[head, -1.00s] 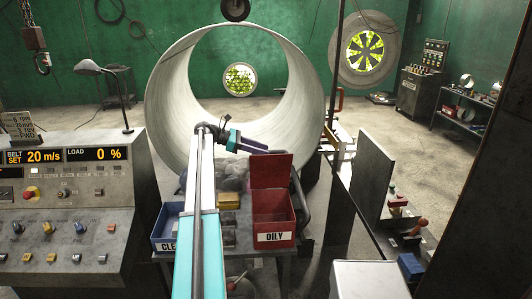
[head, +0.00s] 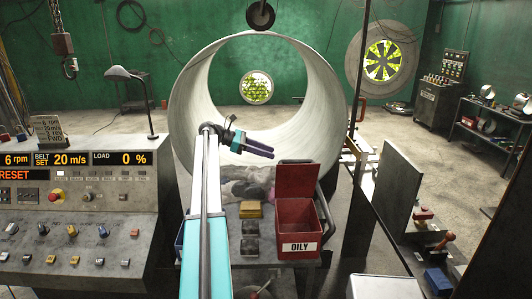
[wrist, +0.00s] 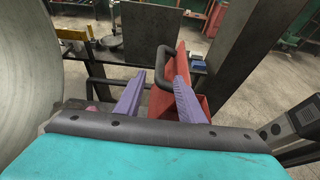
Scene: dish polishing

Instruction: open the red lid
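The red lid (head: 296,179) stands upright at the back edge of the red box labelled OILY (head: 300,243), so the box's top is uncovered. The box sits at the right of the bench in front of the big drum. My gripper (head: 272,152) is above and left of the lid in the head view, apart from it, with its purple fingers pointing right. In the wrist view the two purple fingers (wrist: 160,80) are spread with nothing held between them. Red surfaces of the lid or box (wrist: 181,62) show behind the right finger, partly hidden by it.
The big pale drum (head: 185,130) rises behind the bench. A dark cart rail (wrist: 164,55) curves beside the red box. A yellow block (head: 250,210), dark blocks and grey cloths lie left of the box. The control console (head: 80,215) is at left.

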